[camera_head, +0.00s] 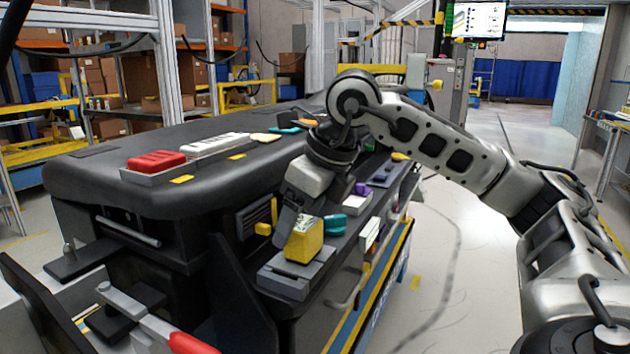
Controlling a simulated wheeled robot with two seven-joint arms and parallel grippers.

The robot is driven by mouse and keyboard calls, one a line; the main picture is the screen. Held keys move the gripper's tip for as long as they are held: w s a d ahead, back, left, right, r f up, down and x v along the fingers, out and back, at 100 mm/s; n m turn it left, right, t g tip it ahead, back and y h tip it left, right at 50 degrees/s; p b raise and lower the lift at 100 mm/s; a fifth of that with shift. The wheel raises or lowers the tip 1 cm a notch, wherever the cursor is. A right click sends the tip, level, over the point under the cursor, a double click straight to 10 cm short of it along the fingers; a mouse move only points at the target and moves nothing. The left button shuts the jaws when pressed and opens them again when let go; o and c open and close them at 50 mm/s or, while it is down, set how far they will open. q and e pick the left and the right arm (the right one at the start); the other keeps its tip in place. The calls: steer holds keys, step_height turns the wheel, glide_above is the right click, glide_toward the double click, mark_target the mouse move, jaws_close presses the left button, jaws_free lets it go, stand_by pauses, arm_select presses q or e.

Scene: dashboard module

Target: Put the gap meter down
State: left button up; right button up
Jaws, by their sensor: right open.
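A yellow block-shaped device (305,241), which looks like the gap meter, sits on a grey holder (287,283) on the side shelf of the dashboard module. My right gripper (298,217) comes down from above with its fingers at the top of the yellow device. It is open. The fingers partly cover the device's upper left side, and I cannot tell whether they touch it. My left gripper is not in view.
The black dashboard module (90,185) fills the left and middle. A red block (156,161) and a white block (215,145) lie on its top. A teal tool (335,225) is close beside the yellow device. A red-handled clamp (190,344) is at the front.

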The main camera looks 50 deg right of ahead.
steer(key=p+v, duration=0.1)
steer(key=v, duration=0.8)
steer(key=shift+s, duration=0.1)
